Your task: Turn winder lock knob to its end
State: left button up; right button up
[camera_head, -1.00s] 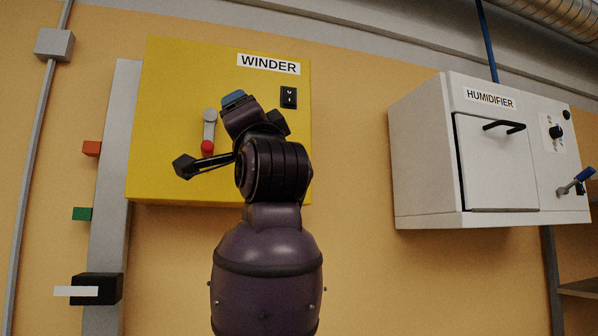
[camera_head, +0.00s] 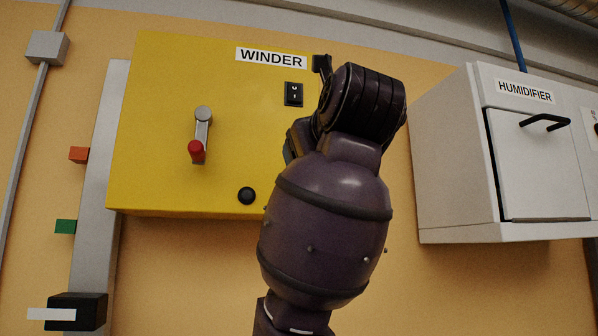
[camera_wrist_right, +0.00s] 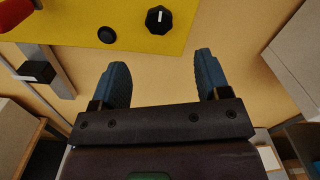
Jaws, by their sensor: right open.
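The yellow winder box (camera_head: 160,120) hangs on the wall, left of centre in the head view. A faceted black knob with a white mark (camera_wrist_right: 158,20) is on its face near the lower edge in the right wrist view. In the head view that knob is hidden, apparently behind my right arm. A round black knob or button (camera_wrist_right: 107,35) is left of it and also shows in the head view (camera_head: 246,196). My right gripper (camera_wrist_right: 166,78) is open and empty, its blue fingertips apart and clear of both knobs in the picture. My left gripper is not in view.
The box also carries a grey lever with a red grip (camera_head: 197,150) and a black switch (camera_head: 293,94). A white humidifier (camera_head: 450,160) with a black door handle is at the right. A grey post (camera_head: 95,180) stands left of the box.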

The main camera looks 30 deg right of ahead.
pick_arm(q)
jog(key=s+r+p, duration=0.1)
jog(key=p, duration=0.2)
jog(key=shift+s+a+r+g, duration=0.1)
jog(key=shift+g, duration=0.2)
pick_arm(e)
jog(key=w+d+m, duration=0.1)
jog(key=w+d, duration=0.1)
jog(key=w, duration=0.8)
jog(key=shift+w+d, duration=0.3)
jog(key=shift+d, duration=0.05)
jog(key=shift+f, duration=0.1)
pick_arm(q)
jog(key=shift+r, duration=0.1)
pick_arm(e)
jog(key=c, duration=0.9)
